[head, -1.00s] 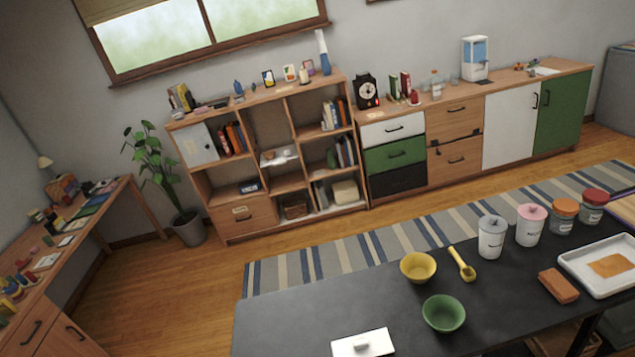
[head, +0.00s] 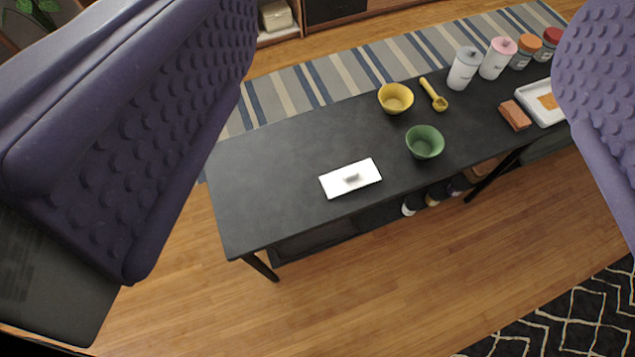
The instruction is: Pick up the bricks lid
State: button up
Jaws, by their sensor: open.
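A white rectangular lid (head: 336,184) with a small grey knob lies flat on the dark table (head: 270,165), near its front edge; it looks like the bricks lid, but no label can be read. My gripper (head: 350,150) is open, with one purple studded finger at the left of the view and the other at the right. Nothing is held between the fingers. The lid shows in the gap between them, well beyond and below them.
A green bowl (head: 425,143) stands right of the lid, with a yellow bowl (head: 395,98) and yellow scoop (head: 435,95) behind. Several lidded jars, a reddish block (head: 515,115) and a white tray (head: 540,103) are at the right. The table's left part is bare.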

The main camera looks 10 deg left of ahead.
aim_at(340, 181)
jog(key=z, duration=4.85)
jog(key=u, duration=2.7)
jog(key=j+u, duration=0.1)
jog(key=u, duration=0.35)
jog(key=i+u, duration=0.1)
jog(key=u, duration=0.85)
jog(key=i+u, duration=0.1)
jog(key=u, duration=0.8)
jog(key=i+l+u, duration=0.1)
jog(key=i, duration=0.3)
jog(key=i+l, duration=0.25)
jog(key=i+l+u, duration=0.15)
jog(key=i, duration=0.35)
